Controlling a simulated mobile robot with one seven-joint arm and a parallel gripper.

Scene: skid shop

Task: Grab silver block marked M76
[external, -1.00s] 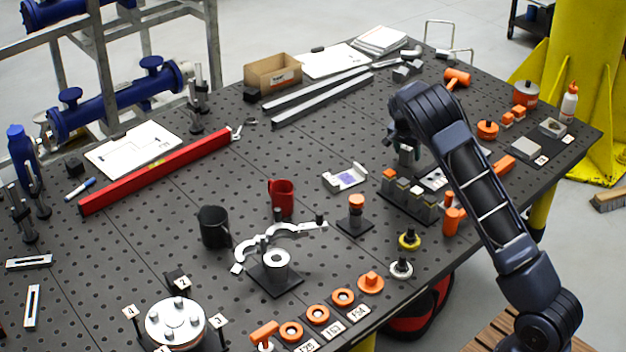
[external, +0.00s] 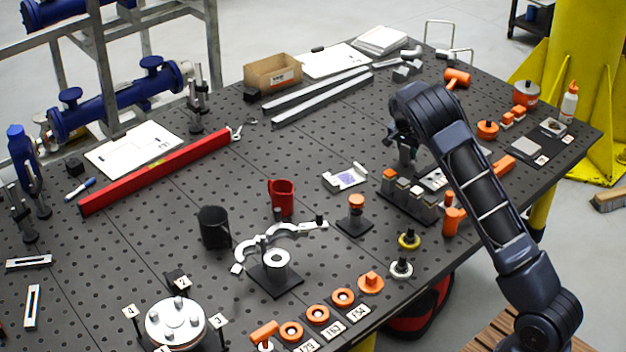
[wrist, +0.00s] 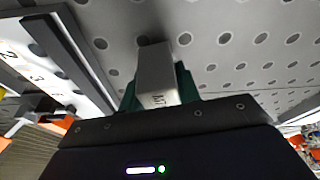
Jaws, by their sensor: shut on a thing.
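A silver-grey block (wrist: 155,68) stands between the green fingertips of my gripper (wrist: 158,92) in the wrist view. Dark characters show on its near end, but they are too small and cut off to read fully. My gripper is shut on this block. In the external view my gripper (external: 404,145) is above the far right part of the dark perforated table, just behind a row of small blocks in a dark holder (external: 400,205). The forearm hides part of that area.
An orange-topped post on a black base (external: 355,222) stands left of the holder. An orange cylinder (external: 452,221) stands at its right. A white tray (external: 345,178) lies to the left. The table (external: 330,130) has bare room left of my gripper.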

